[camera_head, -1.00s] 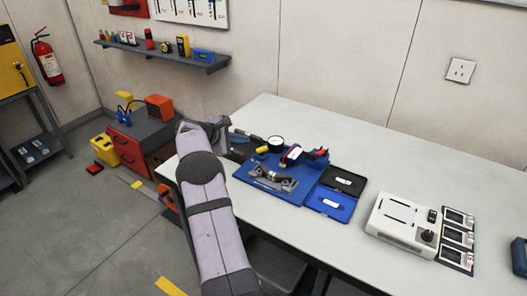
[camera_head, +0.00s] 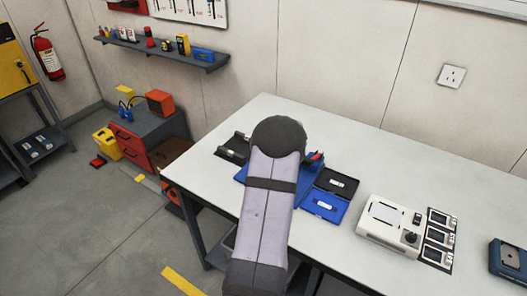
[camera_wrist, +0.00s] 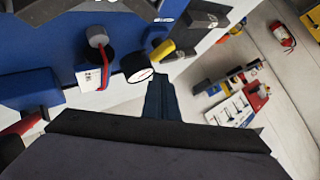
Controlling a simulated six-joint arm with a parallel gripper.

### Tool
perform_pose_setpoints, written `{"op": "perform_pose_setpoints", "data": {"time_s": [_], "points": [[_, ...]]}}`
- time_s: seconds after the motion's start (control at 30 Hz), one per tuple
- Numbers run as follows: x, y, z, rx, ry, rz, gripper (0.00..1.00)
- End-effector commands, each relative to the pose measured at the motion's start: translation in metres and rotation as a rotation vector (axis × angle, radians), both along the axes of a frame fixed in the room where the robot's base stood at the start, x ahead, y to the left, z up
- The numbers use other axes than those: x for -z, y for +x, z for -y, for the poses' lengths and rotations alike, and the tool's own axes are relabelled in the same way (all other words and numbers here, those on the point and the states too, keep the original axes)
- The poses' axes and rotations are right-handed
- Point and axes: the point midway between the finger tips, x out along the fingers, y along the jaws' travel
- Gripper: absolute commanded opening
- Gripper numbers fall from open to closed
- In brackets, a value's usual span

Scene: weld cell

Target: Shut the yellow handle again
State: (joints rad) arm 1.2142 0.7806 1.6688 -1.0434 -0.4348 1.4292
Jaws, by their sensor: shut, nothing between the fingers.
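In the wrist view a small yellow handle (camera_wrist: 164,49) sits beside a round black gauge (camera_wrist: 139,75) with a white face, at the edge of the blue fixture (camera_wrist: 40,92). My gripper (camera_wrist: 159,74) shows as narrow dark fingers, shut and empty. Its tips appear just below the handle and to the right of the gauge; I cannot tell whether they touch either. In the head view my arm hides the handle, the gauge and my gripper. Only part of the blue fixture (camera_head: 304,190) shows there, with a red part (camera_head: 316,157) at its right.
A black tray (camera_head: 349,193) and a blue tray (camera_head: 309,204) lie right of the fixture. A white control box (camera_head: 385,225) stands farther right. A dark holder (camera_head: 233,148) lies left of my arm.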

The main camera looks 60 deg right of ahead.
Motion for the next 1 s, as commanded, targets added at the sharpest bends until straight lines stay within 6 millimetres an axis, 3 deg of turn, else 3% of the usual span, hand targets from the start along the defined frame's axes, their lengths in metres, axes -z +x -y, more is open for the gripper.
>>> {"op": "perform_pose_setpoints", "data": {"time_s": [0.03, 0.2, 0.43, 0.73, 1.0], "points": [[-0.009, -0.012, -0.005, 0.041, 0.063, 0.078, 0.0], [-0.02, -0.039, -0.03, 0.149, 0.276, 0.312, 0.0], [-0.016, -0.07, -0.069, 0.234, 0.505, 0.47, 0.0], [-0.011, -0.072, -0.076, 0.246, 0.549, 0.498, 0.0], [0.001, -0.052, -0.066, 0.243, 0.549, 0.495, 0.0]]}}
